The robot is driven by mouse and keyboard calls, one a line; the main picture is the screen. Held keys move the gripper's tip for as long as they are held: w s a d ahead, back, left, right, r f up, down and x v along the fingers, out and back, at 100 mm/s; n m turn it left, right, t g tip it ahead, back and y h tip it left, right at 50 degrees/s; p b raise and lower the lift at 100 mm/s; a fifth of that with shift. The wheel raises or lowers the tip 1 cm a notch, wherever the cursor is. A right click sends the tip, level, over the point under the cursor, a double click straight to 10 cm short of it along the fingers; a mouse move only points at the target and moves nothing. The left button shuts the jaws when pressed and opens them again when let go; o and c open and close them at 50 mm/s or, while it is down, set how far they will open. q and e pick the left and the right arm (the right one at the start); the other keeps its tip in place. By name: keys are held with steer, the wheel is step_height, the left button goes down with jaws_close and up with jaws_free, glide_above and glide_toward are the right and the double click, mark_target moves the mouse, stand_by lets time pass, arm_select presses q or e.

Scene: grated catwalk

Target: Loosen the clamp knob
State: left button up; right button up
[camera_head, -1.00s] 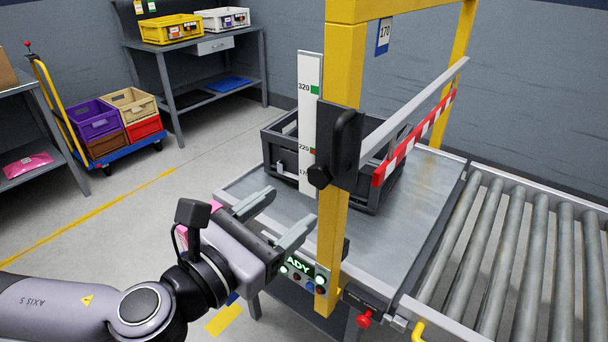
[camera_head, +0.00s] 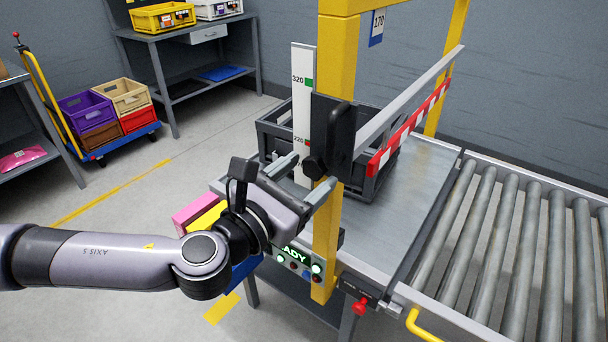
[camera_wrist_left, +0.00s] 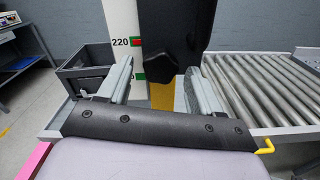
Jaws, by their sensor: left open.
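The black clamp knob (camera_head: 314,167) sits low on the left side of the black clamp block (camera_head: 334,128), on the yellow post (camera_head: 328,230). My left gripper (camera_head: 309,176) is open in front of the post, its fingers on either side of the knob's line and close below it in the head view. I cannot tell whether it touches. My right gripper is not in view.
A white height scale (camera_head: 303,110) stands behind the clamp. A dark grey crate (camera_head: 272,140) sits on the metal table (camera_head: 420,180). A red-and-white bar (camera_head: 408,128) reaches back from the clamp. A roller conveyor (camera_head: 510,235) lies at the right.

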arm_select(q)
steer(key=c, duration=1.1)
steer(key=shift+o, duration=0.2)
